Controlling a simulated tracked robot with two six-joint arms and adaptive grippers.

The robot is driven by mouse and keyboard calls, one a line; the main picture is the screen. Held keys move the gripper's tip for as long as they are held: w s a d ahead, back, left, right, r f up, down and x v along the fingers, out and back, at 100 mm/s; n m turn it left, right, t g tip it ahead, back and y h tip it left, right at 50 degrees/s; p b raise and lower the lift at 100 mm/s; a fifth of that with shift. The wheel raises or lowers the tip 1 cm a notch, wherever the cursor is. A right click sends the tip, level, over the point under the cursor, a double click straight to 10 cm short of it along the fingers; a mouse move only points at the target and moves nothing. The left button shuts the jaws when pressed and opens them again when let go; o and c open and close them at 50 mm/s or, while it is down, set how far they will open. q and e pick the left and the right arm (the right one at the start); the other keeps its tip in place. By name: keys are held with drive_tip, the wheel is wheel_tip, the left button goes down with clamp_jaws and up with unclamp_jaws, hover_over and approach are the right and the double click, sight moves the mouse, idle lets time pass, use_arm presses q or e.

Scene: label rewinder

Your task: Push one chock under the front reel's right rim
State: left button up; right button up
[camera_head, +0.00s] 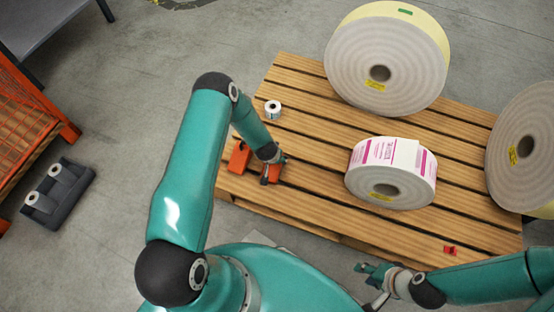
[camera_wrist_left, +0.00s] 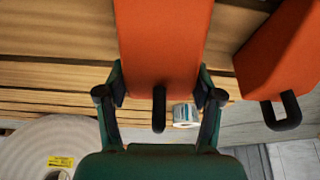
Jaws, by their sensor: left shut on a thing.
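The front reel (camera_head: 402,160), white with pink-printed labels, lies on the wooden pallet (camera_head: 310,192) right of centre. Two orange chocks with dark handles are at the pallet's left end. My left gripper (camera_head: 271,163) is shut on the right-hand chock (camera_head: 272,175), well left of the reel. This held chock (camera_wrist_left: 162,45) fills the middle of the left wrist view, its dark handle between the fingers. The other chock (camera_head: 238,158) is just left of it, and also shows in the left wrist view (camera_wrist_left: 275,55). My right gripper (camera_head: 372,282) is open and empty in front of the pallet.
A small label roll (camera_head: 273,108) stands behind the chocks. Large reels stand at the back (camera_head: 385,60) and right (camera_head: 525,140) of the pallet. A small red object (camera_head: 450,250) lies near the front right. A dark holder (camera_head: 60,195) with two rolls is on the floor left.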

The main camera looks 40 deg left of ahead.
use_arm(q)
drive_tip(key=o, duration=1.4)
drive_tip(key=shift+o, duration=0.2)
drive_tip(key=shift+f, duration=0.1)
drive_tip(key=p+v, duration=0.6)
drive_tip(key=v, duration=1)
drive_tip(key=s+d+r+m+g+h, duration=0.1)
drive_tip(key=s+d+r+g+h, duration=0.15)
drive_tip(key=s+d, duration=0.55)
drive_tip(key=s+d+r+m+g+h, duration=0.1)
drive_tip(key=s+d+r+h, duration=0.15)
drive_tip(key=s+d, duration=0.6)
wheel_tip(320, 180, up, 25)
drive_tip(key=w+d+p, duration=0.1)
drive_tip(key=d+p, duration=0.1)
drive_tip(key=p, duration=2.4)
drive_tip(key=shift+w, duration=0.3)
